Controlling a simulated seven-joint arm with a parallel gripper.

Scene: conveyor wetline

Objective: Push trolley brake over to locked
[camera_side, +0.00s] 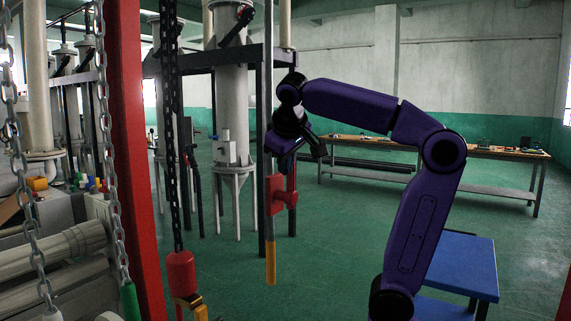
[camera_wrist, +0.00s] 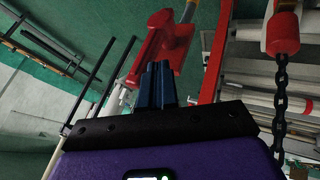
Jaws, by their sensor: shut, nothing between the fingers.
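A red bracket-like part (camera_side: 282,190) with a yellow-ended lever (camera_side: 270,262) hanging straight down stands below my wrist in the side view. I take it for the trolley brake. In the wrist view the red part (camera_wrist: 150,42) lies just beyond the blue fingertips of my gripper (camera_wrist: 155,66). The fingers are closed together with nothing between them. They overlap the lower edge of the red part in the picture; I cannot tell whether they touch it. In the side view my purple hand is above the red part, and its fingertips are hard to make out.
A red block (camera_side: 181,272) hangs on a dark chain at the left; it also shows in the wrist view (camera_wrist: 282,32). A red post (camera_side: 133,150) and loose chains stand nearer the camera. A blue table (camera_side: 465,262) is at right. Green floor is open behind.

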